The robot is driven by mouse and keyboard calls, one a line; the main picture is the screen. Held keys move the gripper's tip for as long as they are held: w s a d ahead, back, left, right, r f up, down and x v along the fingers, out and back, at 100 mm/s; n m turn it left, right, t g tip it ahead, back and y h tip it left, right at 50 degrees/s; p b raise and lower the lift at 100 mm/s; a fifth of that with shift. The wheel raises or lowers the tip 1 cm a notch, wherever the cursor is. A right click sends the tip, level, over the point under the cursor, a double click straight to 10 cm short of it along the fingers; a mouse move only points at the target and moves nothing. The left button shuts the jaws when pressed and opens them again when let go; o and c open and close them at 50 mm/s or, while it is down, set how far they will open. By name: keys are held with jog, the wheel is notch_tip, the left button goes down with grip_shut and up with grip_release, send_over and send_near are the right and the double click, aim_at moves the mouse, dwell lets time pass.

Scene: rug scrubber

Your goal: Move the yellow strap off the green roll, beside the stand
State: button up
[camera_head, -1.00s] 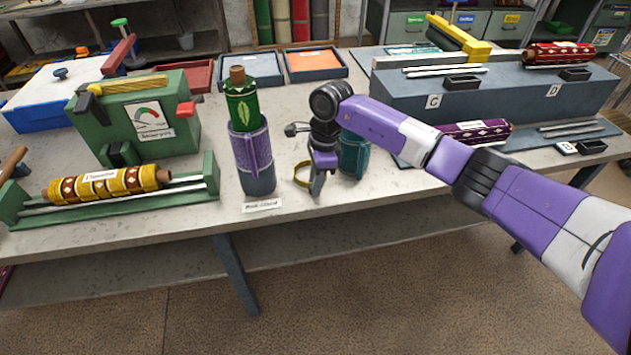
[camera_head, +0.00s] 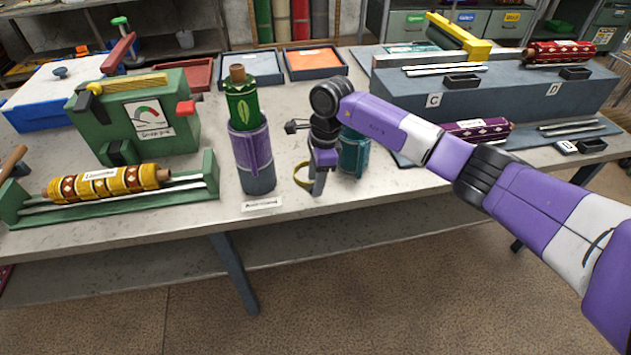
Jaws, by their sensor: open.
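The green roll (camera_head: 242,105) stands upright in a purple and grey stand (camera_head: 252,160) at the middle of the bench. Its brown core shows at the top, and I see no strap around it. A yellow strap ring (camera_head: 303,176) is on the bench to the right of the stand, partly behind my gripper. My gripper (camera_head: 318,185) points down over the bench beside the strap and is open. Whether a finger touches the strap or passes inside the ring, I cannot tell.
A teal cylinder (camera_head: 354,152) stands close behind my gripper on its right. A yellow roll (camera_head: 110,183) lies in a green cradle (camera_head: 210,172) at the left. A grey stepped block (camera_head: 500,95) fills the back right. A label (camera_head: 262,204) lies before the stand.

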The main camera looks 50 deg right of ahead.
notch_tip(320, 180, up, 11)
jog(key=d+b, duration=0.1)
jog(key=b, duration=0.1)
jog(key=a+n+t+y, duration=0.1)
jog(key=a+y, duration=0.8)
jog(key=a, duration=1.9)
jog(key=s+a+r+m+t+y, duration=0.2)
jog(key=s+a+r+m+y, duration=0.15)
jog(key=a+r+y, duration=0.4)
jog(key=s+a+r+m+t+y, duration=0.1)
jog(key=s+a+r+m+y, duration=0.3)
jog(key=a+r, duration=0.5)
jog(key=s+d+f+n+t+h, duration=0.3)
jog(key=s+d+f+n+h, duration=0.3)
jog(key=s+n, duration=0.4)
jog(key=s+d+f+n+t+h, duration=0.3)
jog(key=s+d+f+n+h, duration=0.4)
jog(key=s+n, duration=0.3)
jog(key=s+d+f+n+t+h, duration=0.4)
jog(key=s+d+f+n+h, duration=0.3)
jog(key=s+n+h, duration=0.2)
jog(key=shift+s+n, duration=0.6)
jog(key=shift+n, duration=0.55)
